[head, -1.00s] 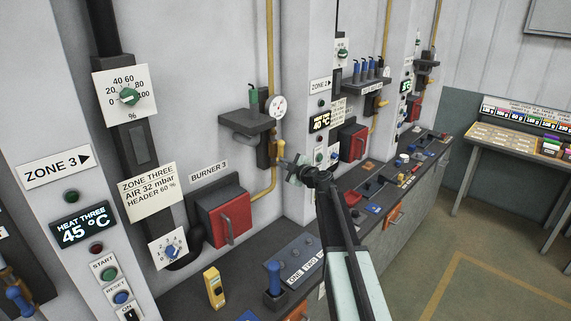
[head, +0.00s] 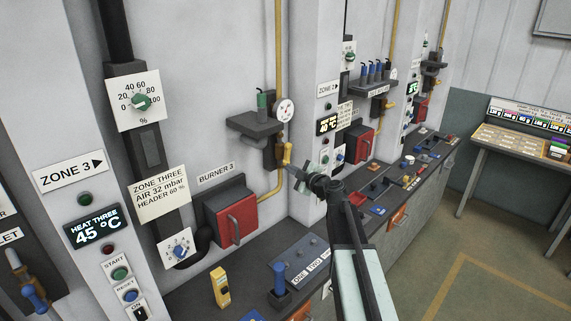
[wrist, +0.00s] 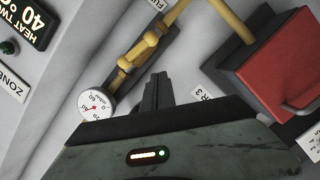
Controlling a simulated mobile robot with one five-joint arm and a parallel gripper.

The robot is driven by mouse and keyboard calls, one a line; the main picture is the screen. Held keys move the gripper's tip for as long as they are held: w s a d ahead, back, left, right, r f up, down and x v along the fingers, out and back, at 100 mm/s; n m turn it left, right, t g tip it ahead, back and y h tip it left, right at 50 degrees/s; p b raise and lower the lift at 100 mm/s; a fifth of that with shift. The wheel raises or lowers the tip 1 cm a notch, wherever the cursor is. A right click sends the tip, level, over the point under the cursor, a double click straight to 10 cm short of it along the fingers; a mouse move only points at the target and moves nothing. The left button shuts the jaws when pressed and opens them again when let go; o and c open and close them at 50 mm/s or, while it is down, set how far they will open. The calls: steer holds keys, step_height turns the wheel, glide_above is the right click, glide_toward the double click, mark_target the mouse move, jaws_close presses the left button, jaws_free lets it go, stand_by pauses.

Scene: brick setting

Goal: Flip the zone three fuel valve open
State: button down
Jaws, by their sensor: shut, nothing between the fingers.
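The zone three fuel valve has a yellow handle (head: 288,153) on the yellow pipe, below the round white gauge (head: 285,110) and right of the burner 3 box (head: 231,211). The handle looks upright, roughly in line with the pipe. In the wrist view the yellow valve (wrist: 139,51) lies just beyond my fingertips, beside the gauge (wrist: 97,106). My gripper (head: 297,172) is just below and right of the handle; its fingers (wrist: 156,77) are shut and empty. I cannot tell whether they touch the handle.
A dark shelf (head: 253,125) with a green-handled item juts out left of the gauge. The red burner box (wrist: 277,68) is right of my fingers in the wrist view. Below runs a dark bench with a blue lever (head: 279,279) and a yellow device (head: 219,286).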

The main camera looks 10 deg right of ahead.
steer(key=shift+v, duration=2.2)
steer(key=shift+f, duration=0.1)
